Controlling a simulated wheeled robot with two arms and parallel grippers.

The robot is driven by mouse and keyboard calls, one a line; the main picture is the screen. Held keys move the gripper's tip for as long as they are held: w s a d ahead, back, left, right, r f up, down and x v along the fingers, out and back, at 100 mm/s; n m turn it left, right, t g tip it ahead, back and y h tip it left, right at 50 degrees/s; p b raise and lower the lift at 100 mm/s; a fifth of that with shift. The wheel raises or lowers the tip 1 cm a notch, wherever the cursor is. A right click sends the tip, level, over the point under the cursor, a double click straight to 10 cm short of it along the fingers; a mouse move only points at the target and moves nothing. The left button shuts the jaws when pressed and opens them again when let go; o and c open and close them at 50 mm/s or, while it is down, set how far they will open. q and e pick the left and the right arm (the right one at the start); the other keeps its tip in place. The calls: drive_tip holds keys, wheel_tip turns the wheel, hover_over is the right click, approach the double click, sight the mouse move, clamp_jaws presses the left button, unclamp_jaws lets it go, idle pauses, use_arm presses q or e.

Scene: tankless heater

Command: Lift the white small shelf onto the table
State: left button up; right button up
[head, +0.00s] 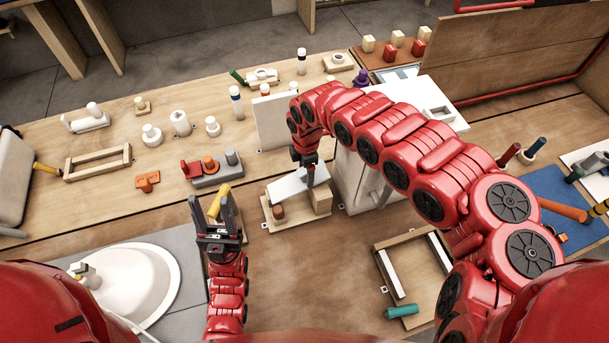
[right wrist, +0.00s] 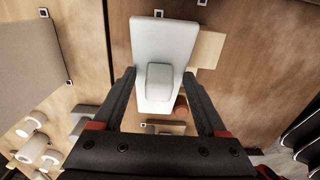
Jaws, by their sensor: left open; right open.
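The white small shelf (head: 288,190) looks like a flat white panel, resting tilted over a wooden base (head: 300,222) with a wooden block and a brown peg. In the right wrist view the shelf (right wrist: 164,40) has a raised light grey block (right wrist: 160,78) on it. My right gripper (head: 309,178) is above the shelf, open, with its fingers (right wrist: 160,85) on either side of the block; contact cannot be told. My left gripper (head: 212,203) is open at the lower left, apart from the shelf. A yellow piece (head: 219,200) appears between or behind its fingers.
A white cabinet-like box (head: 352,178) stands just right of the shelf, partly behind my right arm. A white upright panel (head: 270,122) stands behind it. A grey block with an orange part (head: 212,168) is to the left. A white basin (head: 135,285) is front left.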

clamp_jaws()
idle(0.3)
drive_tip(key=shift+w+r, duration=0.1)
drive_tip(key=shift+r, duration=0.05)
wheel_tip(320, 180, up, 5)
drive_tip(key=shift+w+r+b, duration=0.1)
drive_tip(key=shift+r+b, duration=0.1)
drive_tip(key=shift+b, duration=0.45)
wheel_tip(320, 180, up, 12)
drive_tip(key=p, duration=0.9)
drive_tip(key=shift+r, duration=0.2)
